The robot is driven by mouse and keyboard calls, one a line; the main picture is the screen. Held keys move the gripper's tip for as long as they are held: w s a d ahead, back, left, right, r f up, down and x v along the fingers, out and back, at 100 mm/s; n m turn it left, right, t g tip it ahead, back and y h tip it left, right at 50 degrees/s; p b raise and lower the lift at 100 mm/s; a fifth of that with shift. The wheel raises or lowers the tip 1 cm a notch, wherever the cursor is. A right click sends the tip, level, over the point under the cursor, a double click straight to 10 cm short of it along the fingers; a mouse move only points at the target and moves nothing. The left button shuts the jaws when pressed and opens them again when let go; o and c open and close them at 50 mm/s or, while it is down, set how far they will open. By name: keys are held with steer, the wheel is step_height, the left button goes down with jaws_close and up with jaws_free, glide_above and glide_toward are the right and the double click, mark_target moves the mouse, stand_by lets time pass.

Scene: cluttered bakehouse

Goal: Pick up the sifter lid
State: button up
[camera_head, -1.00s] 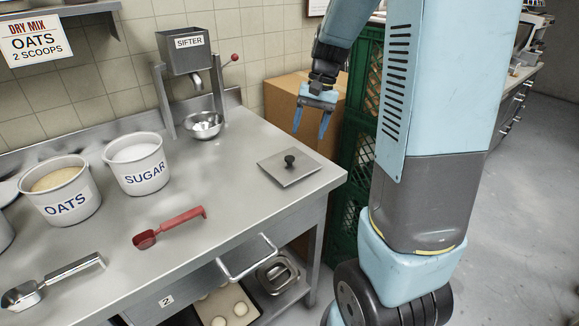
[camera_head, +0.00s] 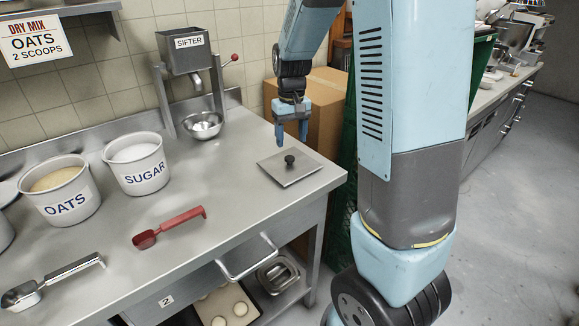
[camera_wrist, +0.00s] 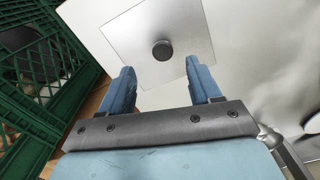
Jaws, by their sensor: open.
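The sifter lid (camera_head: 300,172) is a flat square metal plate with a round black knob (camera_head: 289,160) in its middle. It lies flat on the right end of the metal table. My gripper (camera_head: 291,142) is open and empty, above the lid with its fingers pointing down. In the wrist view the lid (camera_wrist: 140,38) and its knob (camera_wrist: 162,50) show beyond the two open fingertips (camera_wrist: 162,78), and the knob lies roughly centred between them, apart from both. The sifter (camera_head: 187,52) stands on the table against the wall, with a metal bowl (camera_head: 203,125) under its spout.
Oats (camera_head: 62,195) and sugar (camera_head: 138,165) tubs and a red scoop (camera_head: 168,228) stand left on the table (camera_head: 235,195). A metal scoop (camera_head: 50,280) lies at the front left. A cardboard box (camera_head: 328,110) and green crates (camera_wrist: 30,75) are beyond the table's right end.

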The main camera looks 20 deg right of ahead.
mark_target(290, 158)
steer(key=shift+a+f, duration=0.2)
steer(key=shift+f, duration=3.05)
jaws_close()
